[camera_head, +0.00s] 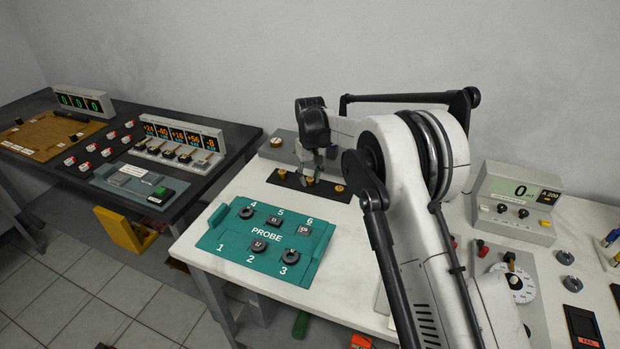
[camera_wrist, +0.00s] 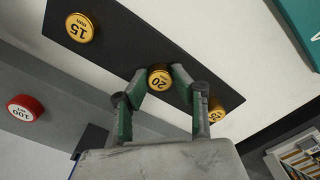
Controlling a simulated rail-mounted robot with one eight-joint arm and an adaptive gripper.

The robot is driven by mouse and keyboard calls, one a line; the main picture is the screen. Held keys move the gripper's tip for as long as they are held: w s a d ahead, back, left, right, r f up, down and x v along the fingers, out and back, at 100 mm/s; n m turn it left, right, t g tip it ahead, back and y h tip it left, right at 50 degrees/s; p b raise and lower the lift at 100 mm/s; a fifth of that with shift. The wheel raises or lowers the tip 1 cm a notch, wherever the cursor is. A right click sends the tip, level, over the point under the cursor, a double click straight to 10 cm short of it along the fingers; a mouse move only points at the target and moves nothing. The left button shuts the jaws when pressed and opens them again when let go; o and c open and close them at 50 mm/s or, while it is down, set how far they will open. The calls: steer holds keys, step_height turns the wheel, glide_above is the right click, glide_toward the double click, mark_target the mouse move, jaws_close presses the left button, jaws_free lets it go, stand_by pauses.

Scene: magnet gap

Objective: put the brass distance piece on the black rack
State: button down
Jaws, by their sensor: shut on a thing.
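The black rack (camera_head: 297,188) lies on the white table, below my gripper (camera_head: 312,172). In the wrist view the same rack (camera_wrist: 120,45) runs diagonally. A brass distance piece marked 20 (camera_wrist: 159,79) is between my two fingertips, shut on it at the middle of the rack. It also shows in the head view (camera_head: 309,180). I cannot tell whether it touches the rack. A brass piece marked 15 mm (camera_wrist: 80,28) sits at one end of the rack, and another brass piece (camera_wrist: 217,114), partly hidden by a finger, at the other end.
A grey block (camera_head: 277,147) with a brass-coloured top stands behind the rack. A red-rimmed disc marked 100 (camera_wrist: 26,108) sits on a grey surface beside the rack. The teal PROBE tray (camera_head: 223,243) with several dark round and square parts lies in front. The grey meter (camera_head: 518,203) stands right.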

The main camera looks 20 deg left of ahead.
mark_target(310, 179)
steer(key=shift+f, duration=0.15)
steer(key=c, duration=1.4)
jaws_free()
steer(key=shift+c, duration=0.2)
step_height(310, 179, up, 12)
steer(key=shift+r, duration=0.25)
